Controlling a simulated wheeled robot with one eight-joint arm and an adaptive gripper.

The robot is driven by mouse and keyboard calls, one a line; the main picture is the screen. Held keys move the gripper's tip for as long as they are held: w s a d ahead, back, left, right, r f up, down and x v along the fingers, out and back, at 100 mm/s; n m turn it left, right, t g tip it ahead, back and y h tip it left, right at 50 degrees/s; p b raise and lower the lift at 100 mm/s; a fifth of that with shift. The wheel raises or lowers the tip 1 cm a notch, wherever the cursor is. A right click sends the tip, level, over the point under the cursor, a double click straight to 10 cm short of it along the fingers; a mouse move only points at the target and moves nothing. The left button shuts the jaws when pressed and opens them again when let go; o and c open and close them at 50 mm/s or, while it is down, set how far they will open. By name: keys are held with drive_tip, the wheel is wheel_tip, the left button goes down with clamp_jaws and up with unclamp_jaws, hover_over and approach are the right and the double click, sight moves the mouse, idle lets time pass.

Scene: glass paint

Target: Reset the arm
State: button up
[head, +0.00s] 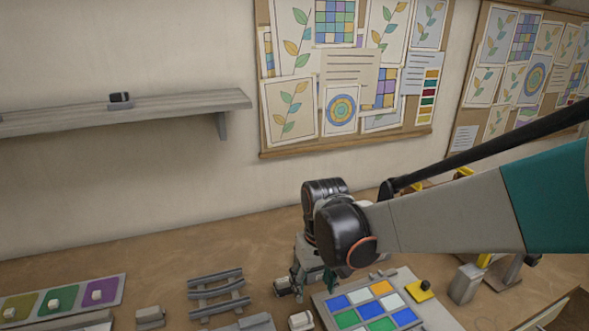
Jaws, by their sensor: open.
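My arm reaches in from the right edge of the head view, over the bench. My gripper (313,283) points down at the end of it, and its wrist joints partly cover it. The fingers look apart with nothing visible between them. They are just behind the top left corner of a panel of coloured glass squares (347,320).
A grey rack (216,292) and a tray with coloured pads (68,298) stand to the left. A yellow piece with a dark knob (421,290) and a grey block (465,283) are right of the panel. A wall shelf (180,106) hangs at upper left. The bench's back left is clear.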

drive_tip(key=s+d+r+m+t+b, duration=0.2)
drive_tip(key=s+d+r+t, duration=0.4)
drive_tip(key=s+d, duration=0.5)
drive_tip(key=shift+s+d+r+m+t, duration=0.35)
drive_tip(key=shift+s+r, duration=0.65)
drive_tip(key=shift+s, duration=0.5)
drive_tip(key=shift+o, duration=0.4)
